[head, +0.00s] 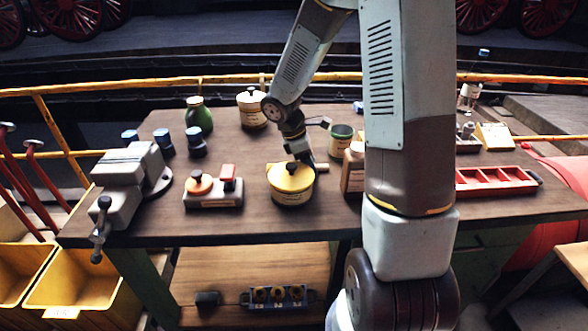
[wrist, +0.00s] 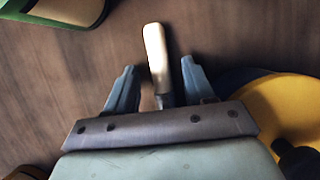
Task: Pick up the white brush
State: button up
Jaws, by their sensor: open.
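The white brush (wrist: 155,52) lies on the brown bench top. In the wrist view its cream-white handle points away from my gripper, and its other end is hidden behind the gripper body. My gripper (wrist: 158,78) is open, with one finger on each side of the handle and a visible gap to each. In the head view my gripper (head: 306,160) is low over the bench, just behind the yellow lidded pot (head: 290,190). A small pale piece of the brush (head: 321,167) shows to its right. I cannot tell the exact height of the fingers above the bench.
The yellow pot also shows close by in the wrist view (wrist: 270,110). A green-rimmed tin (head: 341,141) and a brown container (head: 353,175) stand to the right. A cream lidded pot (head: 252,110) stands behind. A vise (head: 130,180) is at the left, a red tray (head: 495,181) at the right.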

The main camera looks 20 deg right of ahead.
dwell(0.3)
grip_shut()
dwell(0.4)
dwell(0.4)
